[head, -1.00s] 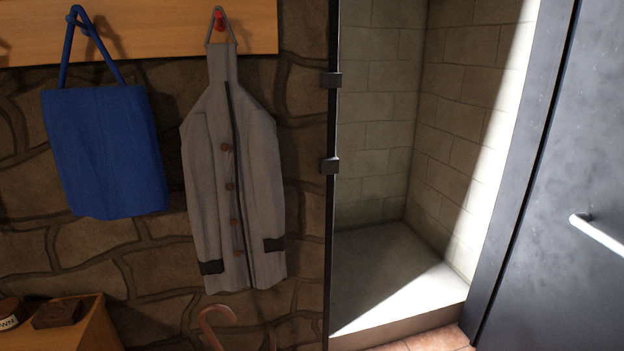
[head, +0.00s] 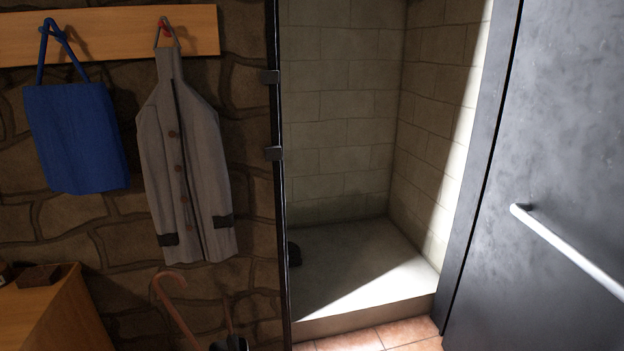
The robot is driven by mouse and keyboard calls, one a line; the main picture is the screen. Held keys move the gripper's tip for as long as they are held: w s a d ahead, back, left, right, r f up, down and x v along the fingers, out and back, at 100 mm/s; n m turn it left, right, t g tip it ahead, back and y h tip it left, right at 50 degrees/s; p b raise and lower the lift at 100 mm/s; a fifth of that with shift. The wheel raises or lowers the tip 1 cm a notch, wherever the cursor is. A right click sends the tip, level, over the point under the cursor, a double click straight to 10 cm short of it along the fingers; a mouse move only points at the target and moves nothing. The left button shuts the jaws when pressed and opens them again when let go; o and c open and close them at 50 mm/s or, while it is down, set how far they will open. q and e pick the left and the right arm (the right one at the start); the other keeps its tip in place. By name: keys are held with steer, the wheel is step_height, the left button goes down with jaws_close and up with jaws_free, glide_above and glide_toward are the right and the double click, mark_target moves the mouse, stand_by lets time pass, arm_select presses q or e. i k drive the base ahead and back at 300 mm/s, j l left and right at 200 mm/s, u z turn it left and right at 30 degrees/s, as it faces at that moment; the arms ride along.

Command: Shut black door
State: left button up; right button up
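The black door (head: 575,130) is a dark, scuffed metal panel filling the right side of the head view. A pale bar handle (head: 568,248) runs across it, slanting down to the right and leaving the frame. A dark upright strip (head: 478,175) stands along the panel's left edge. Left of it is an open recess (head: 345,130) with pale block walls. A thin black post (head: 280,200) with two dark blocks on it borders the recess on the left. Neither of my grippers is in view.
A blue bag (head: 78,140) and a grey coat (head: 185,165) hang from a wooden rail (head: 110,28) on the stone wall. A brown cane handle (head: 170,285) shows below. A wooden cabinet (head: 45,310) stands at lower left. Tiled floor (head: 375,338) lies before the raised recess floor.

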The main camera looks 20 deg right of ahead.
mark_target(543, 270)
steer(key=k+l, duration=0.15)
steer(key=l, duration=0.15)
steer(key=k+l, duration=0.15)
steer(key=l, duration=0.2)
steer(key=k+l, duration=0.15)
steer(key=l, duration=0.15)
steer(key=k+l, duration=0.15)
steer(key=l, duration=0.2)
steer(key=k+l, duration=0.15)
steer(key=l, duration=0.6)
steer(key=k+l+z, duration=0.1)
steer(key=l, duration=2.35)
